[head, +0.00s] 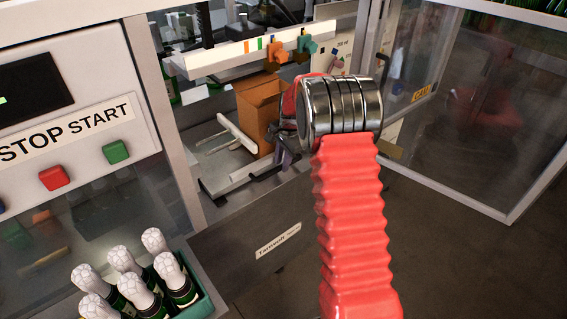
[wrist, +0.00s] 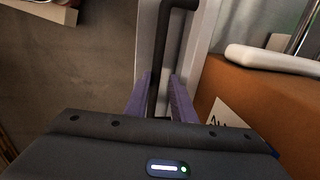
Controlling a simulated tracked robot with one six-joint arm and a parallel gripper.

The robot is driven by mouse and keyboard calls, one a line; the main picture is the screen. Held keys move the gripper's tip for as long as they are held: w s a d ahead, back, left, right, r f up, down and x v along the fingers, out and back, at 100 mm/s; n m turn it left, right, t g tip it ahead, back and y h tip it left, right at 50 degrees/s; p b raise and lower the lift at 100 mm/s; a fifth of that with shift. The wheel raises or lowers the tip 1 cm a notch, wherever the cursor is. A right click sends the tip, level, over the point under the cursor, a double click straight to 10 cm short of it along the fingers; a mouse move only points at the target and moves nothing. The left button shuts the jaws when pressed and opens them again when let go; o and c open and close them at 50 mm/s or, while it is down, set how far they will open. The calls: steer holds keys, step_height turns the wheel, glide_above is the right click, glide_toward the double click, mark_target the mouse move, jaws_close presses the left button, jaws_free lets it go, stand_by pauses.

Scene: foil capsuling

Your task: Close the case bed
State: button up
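The case bed (head: 212,184) is a grey plate with white rails, in the opening of the machine. A brown cardboard case (head: 258,104) stands upright on it; its side also fills the right of the wrist view (wrist: 240,88). My gripper (head: 287,158) is beside the case's right side, partly hidden by my red-sleeved arm. In the wrist view its two purple fingers (wrist: 161,102) stand on either side of a black bar-like handle (wrist: 163,50). A light gap shows between the handle and the right finger, so the gripper looks open around it.
A green crate (head: 207,303) of foil-topped bottles stands at the lower left. A panel with red and green buttons (head: 115,152) is at left. A glass door (head: 480,110) stands at right. A shelf with coloured clips (head: 235,56) hangs above the case. Floor is clear at lower right.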

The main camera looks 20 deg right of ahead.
steer(key=shift+o, duration=1.3)
steer(key=shift+s, duration=0.1)
step_height(320, 180, up, 13)
steer(key=s, duration=0.2)
steer(key=shift+s+d+r, duration=0.2)
steer(key=shift+s+d, duration=0.05)
steer(key=shift+d, duration=0.1)
